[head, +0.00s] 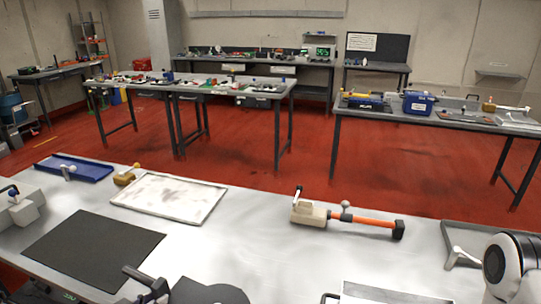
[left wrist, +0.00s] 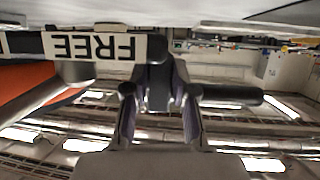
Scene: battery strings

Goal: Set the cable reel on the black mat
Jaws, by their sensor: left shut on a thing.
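The black mat (head: 93,250) lies flat and bare on the near table at the left in the head view. My left gripper (head: 150,288) is at the bottom edge of that view, near the mat's front right corner. In the left wrist view its fingers (left wrist: 160,92) are shut around a dark part with a bar sticking out to the right. I take this as the cable reel; an orange body with a grey rim (left wrist: 35,82) shows at the left there. Most of the reel is out of view, and contact with the table cannot be told.
A white tray (head: 170,198), a blue tray (head: 92,170) and a wooden-handled tool (head: 124,178) lie behind the mat. An orange-handled tool (head: 357,219) lies right of centre. The table's middle is clear. A white "FREE" label (left wrist: 95,46) shows in the left wrist view.

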